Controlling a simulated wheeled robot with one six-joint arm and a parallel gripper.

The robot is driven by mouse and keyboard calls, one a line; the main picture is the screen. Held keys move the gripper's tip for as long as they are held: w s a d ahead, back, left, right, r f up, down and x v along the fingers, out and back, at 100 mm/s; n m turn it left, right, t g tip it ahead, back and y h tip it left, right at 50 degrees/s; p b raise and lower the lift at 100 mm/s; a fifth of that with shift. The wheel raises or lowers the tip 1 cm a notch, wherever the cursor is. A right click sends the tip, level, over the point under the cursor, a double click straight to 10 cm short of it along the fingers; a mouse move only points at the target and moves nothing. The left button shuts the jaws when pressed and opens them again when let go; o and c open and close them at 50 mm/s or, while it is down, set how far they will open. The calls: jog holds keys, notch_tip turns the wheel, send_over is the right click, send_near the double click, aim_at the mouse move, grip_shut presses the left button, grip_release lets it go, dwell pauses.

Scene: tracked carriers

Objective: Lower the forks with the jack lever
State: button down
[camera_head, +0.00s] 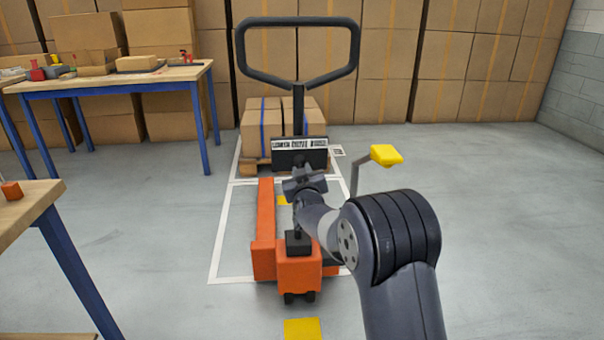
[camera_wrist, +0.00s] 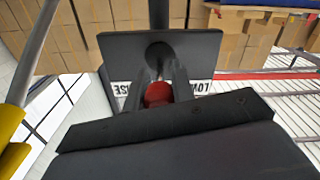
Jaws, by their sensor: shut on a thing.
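The orange pallet jack (camera_head: 299,272) stands ahead with its black loop handle (camera_head: 298,22) upright. Its forks (camera_head: 266,215) point away from me, low over the floor. A dark plate (camera_head: 300,143) with white lettering is mounted on the handle column; it also shows in the wrist view (camera_wrist: 195,60). The jack lever ends in a red knob (camera_wrist: 158,94) in front of this plate. My gripper (camera_head: 304,180) is shut on the red knob, one finger on each side in the wrist view (camera_wrist: 157,86). The gripper hides the lever in the head view.
A yellow-ended lever (camera_head: 386,155) stands close right of my arm. A loaded pallet (camera_head: 252,170) sits beyond the forks inside white floor lines. A blue-legged table (camera_head: 115,83) is at the left, another table (camera_head: 28,205) nearer. The floor at right is clear.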

jog(key=c, duration=1.2)
grip_release()
jog(key=s+d+p, duration=0.1)
jog(key=s+p, duration=0.1)
jog(key=s, duration=0.8)
jog(key=shift+s+d, duration=0.3)
jog(key=shift+w+a+b, duration=0.25)
jog(key=shift+w+b, duration=0.1)
jog(key=shift+w, duration=1.45)
jog(key=shift+w+a+b, duration=0.3)
jog(key=shift+w, duration=1.45)
jog(key=shift+w+a+b, duration=0.25)
jog(key=shift+w+b, duration=0.1)
jog(key=shift+w, duration=1.45)
